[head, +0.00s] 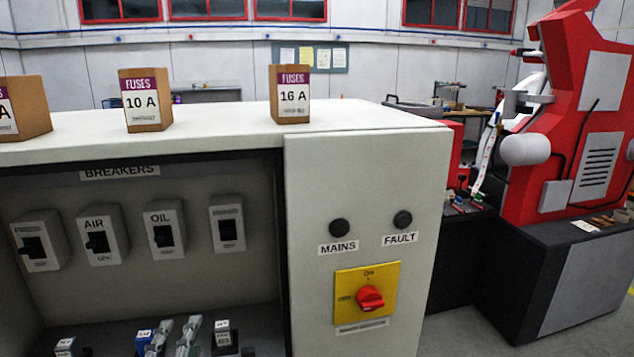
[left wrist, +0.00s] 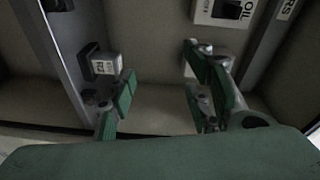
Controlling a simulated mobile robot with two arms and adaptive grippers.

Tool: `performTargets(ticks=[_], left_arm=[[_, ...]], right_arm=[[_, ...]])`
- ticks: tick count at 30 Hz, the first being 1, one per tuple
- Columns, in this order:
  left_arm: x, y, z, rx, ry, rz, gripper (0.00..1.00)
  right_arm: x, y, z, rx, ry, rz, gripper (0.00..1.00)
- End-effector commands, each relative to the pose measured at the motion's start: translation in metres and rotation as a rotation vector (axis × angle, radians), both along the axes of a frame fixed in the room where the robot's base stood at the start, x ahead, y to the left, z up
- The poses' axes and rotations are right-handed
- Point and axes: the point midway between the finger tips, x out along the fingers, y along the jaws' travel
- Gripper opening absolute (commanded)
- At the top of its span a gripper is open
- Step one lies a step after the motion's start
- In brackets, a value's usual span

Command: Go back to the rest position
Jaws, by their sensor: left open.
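My left gripper (head: 175,338) shows at the bottom of the head view, inside the open cabinet (head: 365,150), low in front of the breaker panel. In the left wrist view its two green-padded fingers (left wrist: 165,92) stand apart with nothing between them. A small dark block with a white label (left wrist: 105,65) is behind the left finger there, apart from the grip. My right gripper is in neither view.
Several breakers, including the OIL breaker (head: 164,228), line the cabinet's back. A red knob (head: 370,298) sits on a yellow plate. Fuse boxes, including the 16 A box (head: 289,94), stand on top. A red machine (head: 575,120) is at the right. Cabinet walls surround the left gripper.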

Motion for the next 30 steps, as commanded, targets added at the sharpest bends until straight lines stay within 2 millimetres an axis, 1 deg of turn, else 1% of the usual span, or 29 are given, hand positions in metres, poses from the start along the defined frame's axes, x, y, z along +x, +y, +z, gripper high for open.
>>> performTargets(ticks=[1,2,3,5,6,8,9,11,12,14,15,19,20,21,26,29,30], left_arm=[[-0.016,0.008,-0.035,-0.15,0.115,0.056,0.46],[-0.027,0.011,-0.055,-0.24,0.183,0.092,0.46],[-0.043,0.014,-0.081,-0.352,0.272,0.144,0.46],[-0.07,0.015,-0.115,-0.5,0.397,0.22,0.46],[-0.088,0.013,-0.135,-0.588,0.472,0.27,0.46],[-0.114,0.01,-0.16,-0.697,0.574,0.341,0.46],[-0.131,0.006,-0.172,-0.758,0.632,0.383,0.46],[-0.155,0.001,-0.189,-0.837,0.714,0.448,0.46],[-0.17,-0.003,-0.198,-0.884,0.764,0.486,0.46],[-0.193,-0.009,-0.209,-0.945,0.834,0.543,0.46],[-0.208,-0.014,-0.216,-0.984,0.881,0.583,0.46],[-0.256,-0.029,-0.23,-1.09,1.022,0.705,0.46],[-0.26,-0.03,-0.236,-1.1,1.04,0.723,0.46],[-0.253,-0.03,-0.249,-1.092,1.037,0.72,0.46],[-0.244,-0.031,-0.296,-1.081,1.052,0.727,0.46],[-0.242,-0.032,-0.33,-1.073,1.065,0.734,0.46],[-0.241,-0.032,-0.345,-1.071,1.07,0.736,0.46]], right_arm=[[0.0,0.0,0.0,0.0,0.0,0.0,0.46],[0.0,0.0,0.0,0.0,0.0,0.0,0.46],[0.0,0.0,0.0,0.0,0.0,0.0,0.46],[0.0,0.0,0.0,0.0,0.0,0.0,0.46],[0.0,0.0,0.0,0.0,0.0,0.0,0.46],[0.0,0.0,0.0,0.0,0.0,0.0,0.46],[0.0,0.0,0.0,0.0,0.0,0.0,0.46],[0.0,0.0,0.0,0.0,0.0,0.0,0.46],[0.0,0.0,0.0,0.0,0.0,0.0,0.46],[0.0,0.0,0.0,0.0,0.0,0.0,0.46],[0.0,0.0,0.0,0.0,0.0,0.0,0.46],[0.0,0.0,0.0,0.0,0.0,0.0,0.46],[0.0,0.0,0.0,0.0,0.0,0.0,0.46],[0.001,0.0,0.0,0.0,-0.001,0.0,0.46],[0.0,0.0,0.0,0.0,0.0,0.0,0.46],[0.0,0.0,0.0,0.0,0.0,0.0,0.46],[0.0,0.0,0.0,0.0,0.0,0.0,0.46]])
